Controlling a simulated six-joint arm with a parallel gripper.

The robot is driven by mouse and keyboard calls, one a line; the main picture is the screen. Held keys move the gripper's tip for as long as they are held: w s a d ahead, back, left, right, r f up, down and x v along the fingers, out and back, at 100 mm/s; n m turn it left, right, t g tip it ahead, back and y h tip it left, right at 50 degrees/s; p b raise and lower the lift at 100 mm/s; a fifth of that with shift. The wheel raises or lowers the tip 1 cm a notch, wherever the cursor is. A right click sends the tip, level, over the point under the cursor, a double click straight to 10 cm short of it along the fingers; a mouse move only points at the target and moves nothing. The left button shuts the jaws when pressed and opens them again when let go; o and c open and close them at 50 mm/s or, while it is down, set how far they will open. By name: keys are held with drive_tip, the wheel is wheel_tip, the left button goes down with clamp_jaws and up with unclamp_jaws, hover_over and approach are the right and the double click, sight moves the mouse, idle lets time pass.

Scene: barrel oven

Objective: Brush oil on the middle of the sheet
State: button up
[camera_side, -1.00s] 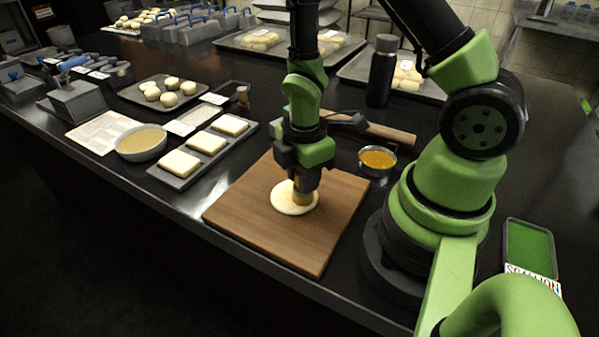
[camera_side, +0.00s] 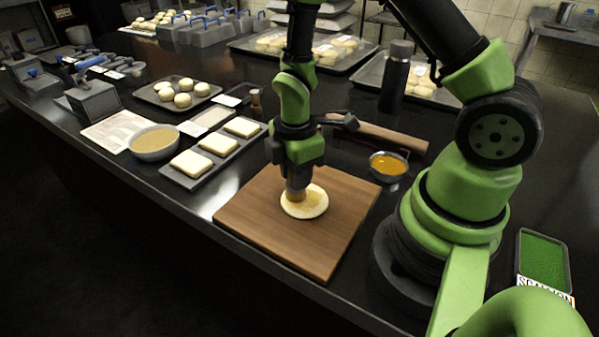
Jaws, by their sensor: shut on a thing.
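A round pale dough sheet (camera_side: 314,205) lies flat on the brown wooden board (camera_side: 265,225). My gripper (camera_side: 296,180) points down over the left part of the sheet, shut on a brush (camera_side: 296,194) with a tan lower end. The brush's lower end is at the sheet's upper left part and appears to touch it. The brush's upper part is hidden in the jaws. A metal bowl of orange-yellow oil (camera_side: 388,165) stands right of the board. Whether oil is on the sheet cannot be told.
A rolling pin (camera_side: 385,135) lies behind the board, and a dark bottle (camera_side: 395,75) stands farther back. A tray of white slabs (camera_side: 215,150) and a bowl of pale paste (camera_side: 154,142) are left. A scallion tray (camera_side: 543,262) is at the right.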

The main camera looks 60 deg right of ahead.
drive_tip(key=shift+s+d, duration=0.1)
drive_tip(key=shift+s, duration=1.9)
wheel_tip(320, 180, up, 6)
